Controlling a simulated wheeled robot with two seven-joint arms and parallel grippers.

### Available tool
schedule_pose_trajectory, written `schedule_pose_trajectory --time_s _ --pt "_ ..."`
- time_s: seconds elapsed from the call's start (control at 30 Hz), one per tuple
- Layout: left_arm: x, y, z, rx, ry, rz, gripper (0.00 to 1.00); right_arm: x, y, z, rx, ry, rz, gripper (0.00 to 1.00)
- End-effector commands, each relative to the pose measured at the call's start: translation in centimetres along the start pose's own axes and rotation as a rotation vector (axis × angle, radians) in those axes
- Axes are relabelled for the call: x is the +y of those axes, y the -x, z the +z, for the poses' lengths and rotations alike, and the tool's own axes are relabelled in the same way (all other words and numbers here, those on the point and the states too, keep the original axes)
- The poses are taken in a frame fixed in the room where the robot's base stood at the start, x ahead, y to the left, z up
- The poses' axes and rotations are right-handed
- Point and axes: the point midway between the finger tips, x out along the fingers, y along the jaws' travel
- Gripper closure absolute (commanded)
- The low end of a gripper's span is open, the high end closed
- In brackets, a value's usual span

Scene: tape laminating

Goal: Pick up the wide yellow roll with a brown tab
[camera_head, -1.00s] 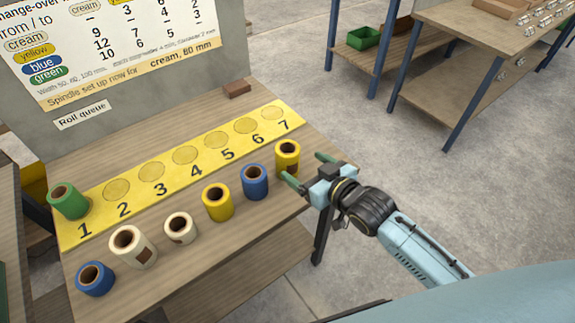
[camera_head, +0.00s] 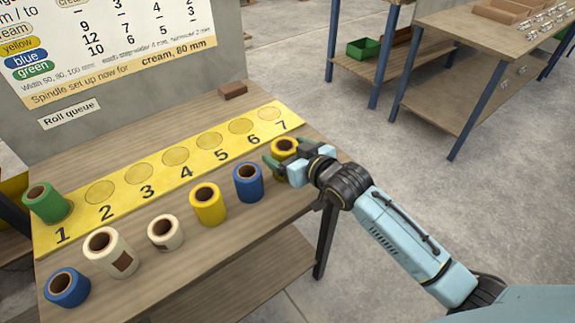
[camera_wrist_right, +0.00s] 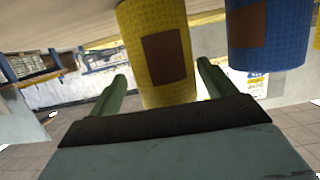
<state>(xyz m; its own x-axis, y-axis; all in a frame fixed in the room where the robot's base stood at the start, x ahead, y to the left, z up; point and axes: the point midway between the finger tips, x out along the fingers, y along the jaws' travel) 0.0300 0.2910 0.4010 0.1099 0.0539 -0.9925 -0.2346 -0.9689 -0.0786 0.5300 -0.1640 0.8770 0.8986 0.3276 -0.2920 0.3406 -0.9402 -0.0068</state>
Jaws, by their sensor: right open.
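The yellow roll with a brown tab (camera_head: 280,146) stands upright at the right end of the front row of rolls, near the table's right edge. My right gripper (camera_head: 284,160) is at this roll and partly hides it. In the right wrist view, the yellow roll (camera_wrist_right: 160,82) shows its brown tab, and the open green fingers (camera_wrist_right: 163,90) lie on either side of its lower picture part. I cannot tell whether they touch it. Another yellow roll (camera_head: 208,208) stands further left, with no tab visible. My left gripper is not in view.
A blue roll (camera_head: 248,185) stands close to the left of the gripped-at roll; it also shows in the right wrist view (camera_wrist_right: 268,50). Cream rolls (camera_head: 117,258), another blue roll and a green roll (camera_head: 46,205) stand further left. The numbered yellow strip (camera_head: 113,207) lies behind.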

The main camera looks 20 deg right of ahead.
Motion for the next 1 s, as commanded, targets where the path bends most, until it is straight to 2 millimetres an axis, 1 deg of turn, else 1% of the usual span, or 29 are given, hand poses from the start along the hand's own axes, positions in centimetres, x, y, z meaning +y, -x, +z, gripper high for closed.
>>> schedule_pose_trajectory --time_s 0.03,0.3,0.6,0.7,1.0 --pt "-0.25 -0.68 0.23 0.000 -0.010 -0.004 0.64 -0.07 -0.35 0.51 0.000 0.000 -0.001 0.17" --pt "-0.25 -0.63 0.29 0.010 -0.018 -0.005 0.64 -0.09 -0.44 0.55 0.000 -0.001 -0.002 0.17" --pt "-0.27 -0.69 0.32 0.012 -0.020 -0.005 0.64 -0.07 -0.46 0.68 0.000 0.000 -0.001 0.57" --pt "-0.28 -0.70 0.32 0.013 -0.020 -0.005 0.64 -0.07 -0.47 0.66 0.001 0.000 -0.001 0.68" --pt "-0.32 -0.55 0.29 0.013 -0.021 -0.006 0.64 -0.06 -0.43 0.59 -0.001 -0.001 -0.001 0.68"
